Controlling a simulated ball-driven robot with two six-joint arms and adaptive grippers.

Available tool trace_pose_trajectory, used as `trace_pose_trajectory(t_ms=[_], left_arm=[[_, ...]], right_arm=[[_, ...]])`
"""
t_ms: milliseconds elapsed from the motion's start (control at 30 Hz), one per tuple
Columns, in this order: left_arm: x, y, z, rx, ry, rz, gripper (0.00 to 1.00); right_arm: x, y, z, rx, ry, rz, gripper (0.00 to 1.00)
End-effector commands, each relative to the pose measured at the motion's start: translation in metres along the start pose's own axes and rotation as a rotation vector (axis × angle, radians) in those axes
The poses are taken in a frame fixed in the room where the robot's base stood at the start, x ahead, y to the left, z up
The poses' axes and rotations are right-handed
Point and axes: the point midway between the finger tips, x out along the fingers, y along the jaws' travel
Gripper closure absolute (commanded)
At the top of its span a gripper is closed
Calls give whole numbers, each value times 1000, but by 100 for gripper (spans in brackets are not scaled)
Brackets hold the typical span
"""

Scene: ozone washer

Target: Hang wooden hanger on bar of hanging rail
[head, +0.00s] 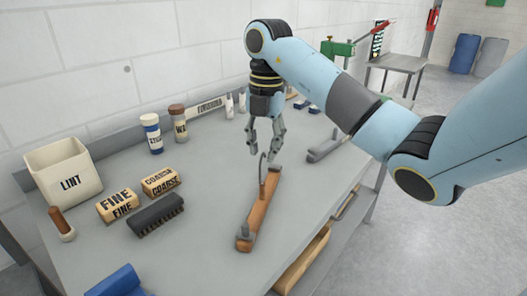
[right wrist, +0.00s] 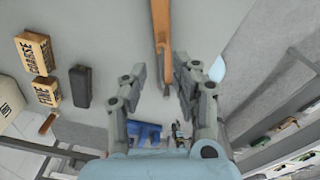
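A wooden hanger (head: 260,214) lies on the grey workbench, with a thin grey hook rising near its middle and grey pieces at its ends. My right gripper (head: 266,153) points down just above it, fingers apart, the hook top close to the fingertips. In the right wrist view the open fingers (right wrist: 168,72) stand on either side of the near part of the wooden hanger (right wrist: 162,28). I cannot tell whether they touch it. I cannot make out the hanging rail in either view. My left gripper is not in view.
On the bench (head: 190,245) at left stand a LINT bin (head: 66,172), FINE (head: 118,205) and COARSE (head: 160,181) blocks, a dark brush (head: 156,213) and two jars. A blue item (head: 118,282) lies at the front. A grey bar-like piece (head: 325,148) sits behind the hanger.

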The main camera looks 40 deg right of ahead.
Motion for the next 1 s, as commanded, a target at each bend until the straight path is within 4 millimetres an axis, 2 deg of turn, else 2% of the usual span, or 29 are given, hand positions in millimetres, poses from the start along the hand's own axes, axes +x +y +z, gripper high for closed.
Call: trace_pose_trajectory(t_ms=[33, 300, 500, 667, 1000], left_arm=[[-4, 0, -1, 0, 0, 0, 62], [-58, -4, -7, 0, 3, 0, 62], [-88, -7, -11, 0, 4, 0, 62], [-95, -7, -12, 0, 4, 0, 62], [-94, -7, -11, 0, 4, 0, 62]], right_arm=[[-11, 0, 0, -1, -2, 3, 71], [-64, 0, 0, 0, 0, 1, 71], [-95, 0, 0, 0, 0, 1, 71], [-103, 0, 0, 0, 0, 0, 71], [-101, 0, 0, 0, 1, 0, 71]])
